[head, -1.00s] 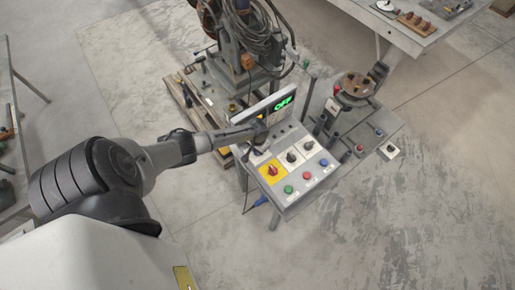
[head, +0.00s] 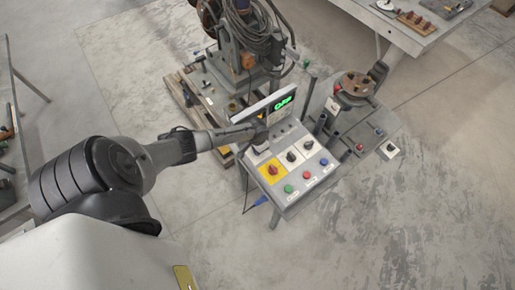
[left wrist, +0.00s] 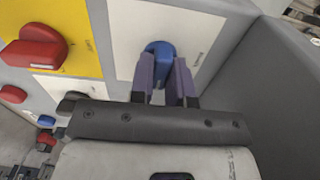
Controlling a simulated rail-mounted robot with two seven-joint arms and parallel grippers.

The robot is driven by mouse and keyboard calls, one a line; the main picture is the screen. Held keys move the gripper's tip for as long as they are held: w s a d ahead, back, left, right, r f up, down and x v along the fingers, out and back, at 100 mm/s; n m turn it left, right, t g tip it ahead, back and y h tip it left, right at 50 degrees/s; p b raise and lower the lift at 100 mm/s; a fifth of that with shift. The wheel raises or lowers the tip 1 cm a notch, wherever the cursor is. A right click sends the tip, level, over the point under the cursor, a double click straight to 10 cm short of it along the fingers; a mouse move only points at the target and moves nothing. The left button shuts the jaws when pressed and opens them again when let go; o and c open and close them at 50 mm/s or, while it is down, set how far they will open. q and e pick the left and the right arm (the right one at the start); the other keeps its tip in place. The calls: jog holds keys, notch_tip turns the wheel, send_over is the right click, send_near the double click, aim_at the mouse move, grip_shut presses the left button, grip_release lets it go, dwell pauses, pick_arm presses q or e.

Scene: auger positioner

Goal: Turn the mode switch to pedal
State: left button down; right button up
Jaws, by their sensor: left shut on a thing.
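The control box (head: 300,187) stands in the middle of the head view with several switches and buttons on its sloped top. A blue knob (left wrist: 160,48) on a white plate (left wrist: 200,30) shows in the left wrist view; the plate's lettering is too small to read, so I cannot tell if this is the mode switch. My left gripper (left wrist: 166,72) is shut on the blue knob, one finger on each side. In the head view my left gripper (head: 262,138) covers the knob at the box's upper left. My right gripper is not in view.
A red switch (head: 272,170) on a yellow plate is close by, with two black switches to its right. A display (head: 284,104) with green text stands behind the panel. A round-topped machine (head: 357,84) is to the right. Open floor lies in front.

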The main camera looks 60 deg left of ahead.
pick_arm(q)
jog(key=c, duration=1.1)
grip_release()
notch_tip(320, 180, up, 14)
jog(key=shift+f+p, duration=0.1)
jog(key=shift+p, duration=0.25)
